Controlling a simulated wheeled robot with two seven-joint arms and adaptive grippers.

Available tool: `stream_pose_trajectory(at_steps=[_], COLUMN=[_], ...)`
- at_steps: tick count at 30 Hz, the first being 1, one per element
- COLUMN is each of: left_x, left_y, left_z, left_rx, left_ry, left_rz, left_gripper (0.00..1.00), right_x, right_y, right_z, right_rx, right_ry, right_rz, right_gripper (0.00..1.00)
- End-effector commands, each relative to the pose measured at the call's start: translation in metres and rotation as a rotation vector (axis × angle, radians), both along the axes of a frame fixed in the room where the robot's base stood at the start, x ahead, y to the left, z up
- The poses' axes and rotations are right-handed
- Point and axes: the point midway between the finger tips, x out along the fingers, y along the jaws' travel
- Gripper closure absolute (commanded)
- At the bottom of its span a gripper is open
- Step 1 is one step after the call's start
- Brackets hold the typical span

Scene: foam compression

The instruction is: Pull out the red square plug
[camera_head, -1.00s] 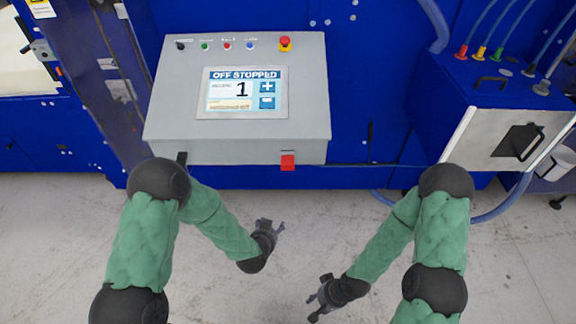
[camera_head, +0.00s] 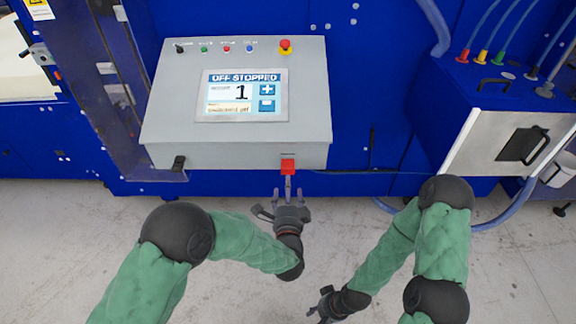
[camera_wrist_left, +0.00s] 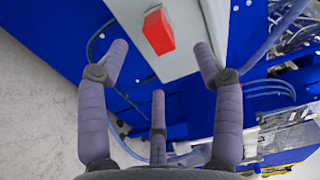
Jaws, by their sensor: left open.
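The red square plug (camera_head: 288,166) sits in the front lower edge of the grey control box (camera_head: 228,155), near its right end. In the left wrist view the red plug (camera_wrist_left: 158,31) shows between and beyond the spread fingers. My left gripper (camera_head: 289,196) is open just below the plug, fingers pointing up at it, with a gap in the wrist view. My right gripper (camera_head: 322,305) is low in the head view, away from the box; its fingers are too small and partly cut off to judge.
A black plug (camera_head: 178,163) sits at the left of the same front edge. The box top carries a screen (camera_head: 243,95) and a red emergency button (camera_head: 285,46). A blue unit with a white front (camera_head: 507,146) and coloured hoses stands at the right. The floor below is clear.

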Motion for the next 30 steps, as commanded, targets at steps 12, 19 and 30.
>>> stream_pose_trajectory(at_steps=[12, 19, 30], left_x=[0.038, 0.066, 0.089], left_y=[0.0, 0.0, 0.0], left_z=[-0.002, -0.002, -0.001], left_rx=[-0.001, 0.0, -0.001], left_ry=[0.0, 0.001, 0.001], left_rz=[0.001, 0.0, 0.0], left_gripper=[0.33, 0.33, 0.33], right_x=[0.0, 0.0, 0.0], right_y=[0.0, 0.0, 0.0], right_z=[-0.014, -0.021, -0.026], right_rx=[0.0, 0.0, 0.0], right_ry=[0.0, 0.0, 0.0], right_rz=[0.0, 0.0, 0.0], right_gripper=[0.59, 0.59, 0.59])
